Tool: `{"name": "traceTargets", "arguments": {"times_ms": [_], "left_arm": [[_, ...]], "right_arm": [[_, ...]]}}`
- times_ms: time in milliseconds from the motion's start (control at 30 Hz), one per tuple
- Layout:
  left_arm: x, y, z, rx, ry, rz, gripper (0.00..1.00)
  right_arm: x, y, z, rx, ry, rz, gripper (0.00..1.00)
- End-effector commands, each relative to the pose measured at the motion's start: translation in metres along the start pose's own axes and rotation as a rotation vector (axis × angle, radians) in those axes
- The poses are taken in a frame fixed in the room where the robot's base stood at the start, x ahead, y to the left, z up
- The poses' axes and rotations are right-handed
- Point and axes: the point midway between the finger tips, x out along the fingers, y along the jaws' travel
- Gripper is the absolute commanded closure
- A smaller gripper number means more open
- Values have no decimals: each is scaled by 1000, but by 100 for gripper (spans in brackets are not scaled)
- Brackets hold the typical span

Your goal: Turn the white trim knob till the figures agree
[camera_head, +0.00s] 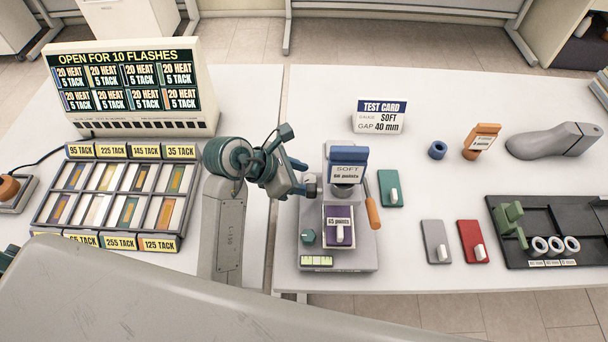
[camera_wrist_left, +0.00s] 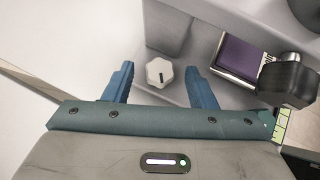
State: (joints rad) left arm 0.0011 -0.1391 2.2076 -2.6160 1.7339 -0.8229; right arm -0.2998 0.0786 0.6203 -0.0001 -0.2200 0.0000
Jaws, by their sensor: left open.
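The white trim knob (camera_wrist_left: 160,72) shows in the left wrist view, a pale lobed knob with a dark mark on its face. It lies between and beyond the blue fingers of my left gripper (camera_wrist_left: 160,84), which is open and apart from it. In the head view my left gripper (camera_head: 301,178) is at the left side of the grey tester (camera_head: 362,250) and hides the knob. The tester's blue-topped display (camera_head: 347,171) seems to read SOFT, 66 points. A tag (camera_head: 339,222) over its purple pad (camera_wrist_left: 240,55) seems to read 65 points. My right gripper is not in view.
A test card (camera_head: 379,118) reads SOFT, gap 40 mm. Green (camera_head: 390,188), grey (camera_head: 437,241) and red (camera_head: 472,241) blocks lie to the right. A swatch tray (camera_head: 113,197) stands left.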

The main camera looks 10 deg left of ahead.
Motion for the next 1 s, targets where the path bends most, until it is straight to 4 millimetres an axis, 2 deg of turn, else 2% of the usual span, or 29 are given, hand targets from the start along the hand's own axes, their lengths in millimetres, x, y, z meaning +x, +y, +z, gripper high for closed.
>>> {"name": "traceTargets", "arguments": {"times_ms": [300,500,700,1000], "left_arm": [[-56,0,3,3,6,3,49],[-85,1,2,3,5,3,49],[-101,0,1,2,2,2,49],[-104,0,0,0,0,1,49]], "right_arm": [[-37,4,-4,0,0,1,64],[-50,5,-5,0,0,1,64],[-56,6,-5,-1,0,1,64],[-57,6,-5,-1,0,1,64]]}}
